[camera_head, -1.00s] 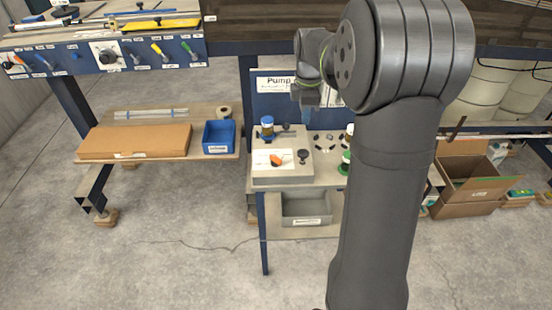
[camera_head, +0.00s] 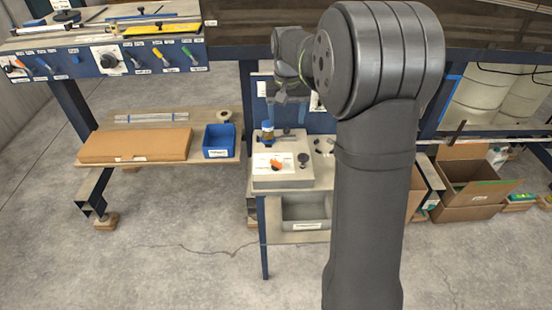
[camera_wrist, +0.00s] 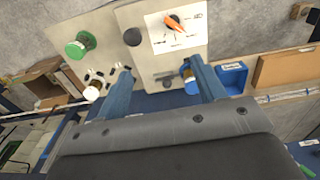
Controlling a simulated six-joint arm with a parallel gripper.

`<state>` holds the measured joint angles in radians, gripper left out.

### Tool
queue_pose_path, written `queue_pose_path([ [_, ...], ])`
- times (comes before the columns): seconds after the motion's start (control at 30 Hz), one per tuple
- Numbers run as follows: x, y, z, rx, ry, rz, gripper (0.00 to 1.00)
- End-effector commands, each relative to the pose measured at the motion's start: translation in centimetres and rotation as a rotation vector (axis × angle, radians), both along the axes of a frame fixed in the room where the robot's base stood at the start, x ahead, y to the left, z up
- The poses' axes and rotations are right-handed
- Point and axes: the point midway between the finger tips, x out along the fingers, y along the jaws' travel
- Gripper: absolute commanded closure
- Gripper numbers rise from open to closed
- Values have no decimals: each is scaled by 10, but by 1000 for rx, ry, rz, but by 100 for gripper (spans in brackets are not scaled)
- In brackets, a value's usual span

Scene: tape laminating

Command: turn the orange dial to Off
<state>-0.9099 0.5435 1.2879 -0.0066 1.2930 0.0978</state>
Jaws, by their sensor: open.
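The orange dial (camera_head: 275,164) sits on a white label plate (camera_head: 264,167) on top of a grey box (camera_head: 283,181) on the small bench. In the wrist view the orange dial (camera_wrist: 174,22) is near the top, on its white plate with printed marks too small to read. My gripper (camera_head: 286,110) hangs above and behind the box in the head view, apart from the dial. In the wrist view its two blue fingers (camera_wrist: 163,82) are spread wide with nothing held between them.
A black knob (camera_head: 304,159) is right of the dial. A blue bin (camera_head: 219,141) and cardboard box (camera_head: 135,145) lie on the left shelf.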

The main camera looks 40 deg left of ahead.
Motion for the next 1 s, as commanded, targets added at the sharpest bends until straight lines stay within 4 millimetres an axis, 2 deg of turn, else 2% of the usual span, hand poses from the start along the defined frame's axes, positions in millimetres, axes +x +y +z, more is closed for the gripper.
queue_pose_path([
  [0.2, -10, 12, 2, 1, 11, -411, 36],
  [0.43, -18, 20, 4, -2, 17, -723, 36],
  [0.6, -20, 22, 3, -4, 19, -807, 36],
  [0.73, -20, 22, -8, -5, 19, -813, 36],
  [0.87, -20, 21, -30, -7, 19, -811, 36],
  [1.0, -20, 21, -61, -8, 20, -811, 36],
])
